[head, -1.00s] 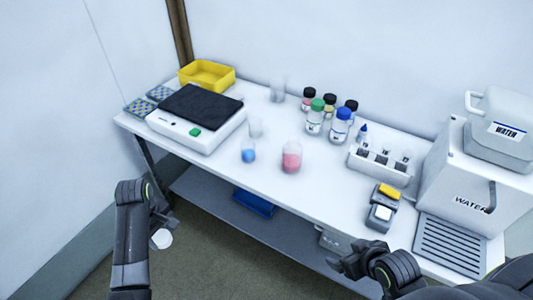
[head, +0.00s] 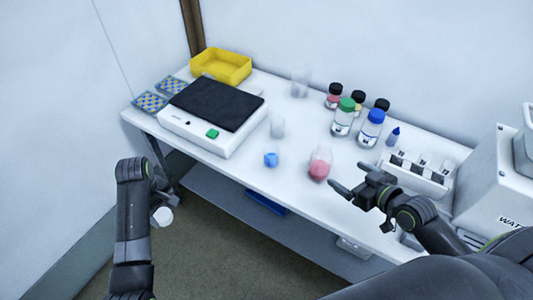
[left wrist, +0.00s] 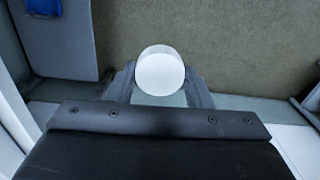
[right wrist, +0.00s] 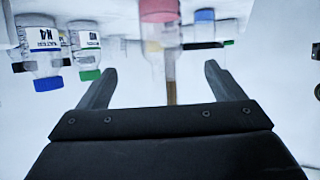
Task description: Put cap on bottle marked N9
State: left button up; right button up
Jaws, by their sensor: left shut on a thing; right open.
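A white round cap (head: 162,216) is held by my left gripper (head: 160,200), out in front of the table's left end. The cap also shows in the left wrist view (left wrist: 160,72), between the fingers. My right gripper (head: 347,177) is open and empty over the table's front edge, just right of a clear vessel with pink liquid (head: 319,168). Among the bottles at the back are a green-capped one (head: 343,120) and a blue-capped one (head: 371,130). The blue-capped bottle's label (right wrist: 40,40) is inverted in the right wrist view. I cannot make out an N9 mark.
A balance (head: 210,115) and yellow bin (head: 221,66) occupy the table's left end. A white rack (head: 416,178) and large white container (head: 487,185) are at right.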

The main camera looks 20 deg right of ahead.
aim_at(331, 164)
pick_arm(q)
jog(key=shift+s, duration=0.1)
pick_arm(e)
jog(key=shift+s, duration=0.1)
pick_arm(q)
jog(key=shift+r, duration=0.15)
pick_arm(e)
jog(key=x, duration=0.7)
jog(key=shift+r, duration=0.1)
pick_arm(q)
jog(key=shift+r, duration=0.15)
pick_arm(e)
jog(key=shift+w+a, duration=0.1)
jog(key=shift+w, duration=0.2)
pick_arm(q)
jog(key=shift+r+p, duration=0.35)
jog(key=shift+p, duration=0.25)
pick_arm(e)
jog(key=x, duration=0.3)
jog(key=shift+w+a, duration=0.15)
jog(key=shift+w+a+f, duration=0.1)
jog(key=shift+w+f, duration=0.25)
jog(key=shift+w, duration=0.2)
